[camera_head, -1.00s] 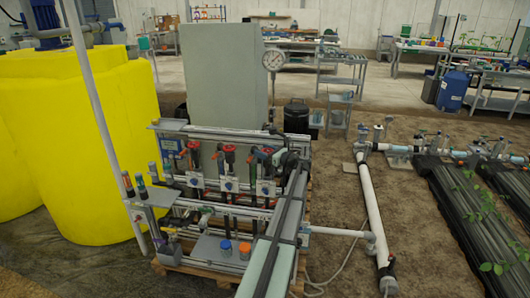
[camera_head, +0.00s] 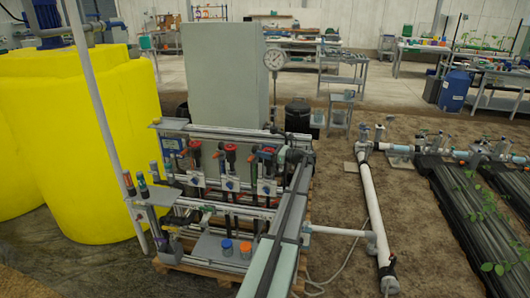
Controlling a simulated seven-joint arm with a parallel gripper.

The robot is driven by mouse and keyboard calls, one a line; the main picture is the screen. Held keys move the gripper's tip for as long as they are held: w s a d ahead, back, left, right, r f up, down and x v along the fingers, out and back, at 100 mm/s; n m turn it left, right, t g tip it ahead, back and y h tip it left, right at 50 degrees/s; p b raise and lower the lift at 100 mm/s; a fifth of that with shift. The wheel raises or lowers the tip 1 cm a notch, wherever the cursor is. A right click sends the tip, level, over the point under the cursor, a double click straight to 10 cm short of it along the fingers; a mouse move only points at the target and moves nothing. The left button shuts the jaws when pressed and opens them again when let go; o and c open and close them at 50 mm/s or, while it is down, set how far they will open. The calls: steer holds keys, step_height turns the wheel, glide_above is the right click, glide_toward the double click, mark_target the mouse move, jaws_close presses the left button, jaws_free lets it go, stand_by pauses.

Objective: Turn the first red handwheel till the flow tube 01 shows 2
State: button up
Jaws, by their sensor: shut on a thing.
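Three red handwheels stand in a row along the upper rail of the skid, at left (camera_head: 195,147), in the middle (camera_head: 230,151) and at right (camera_head: 266,151). I cannot read which one is the first. My gripper (camera_head: 281,156) is at the right end of the row, beside the rightmost handwheel, and appears shut on it. Its fingers are small and dark, and part of the grip is hidden. White plates with blue marks (camera_head: 232,184) hang below the handwheels. I cannot make out flow tube 01 or its reading at this size.
My arm crosses the skid's right side. An orange-capped jar (camera_head: 245,249) and a blue-capped jar (camera_head: 227,246) stand on the lower shelf. A yellow tank (camera_head: 85,150) is at left, a grey cabinet (camera_head: 223,80) behind, a dial gauge (camera_head: 274,60) above. White pipes (camera_head: 372,205) run at right.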

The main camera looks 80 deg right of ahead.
steer(key=o, duration=1.1)
steer(key=shift+f, duration=0.1)
steer(key=shift+c, duration=0.2)
steer(key=s+a, duration=0.2)
steer(key=s, duration=1.1)
steer(key=shift+s+a, duration=0.25)
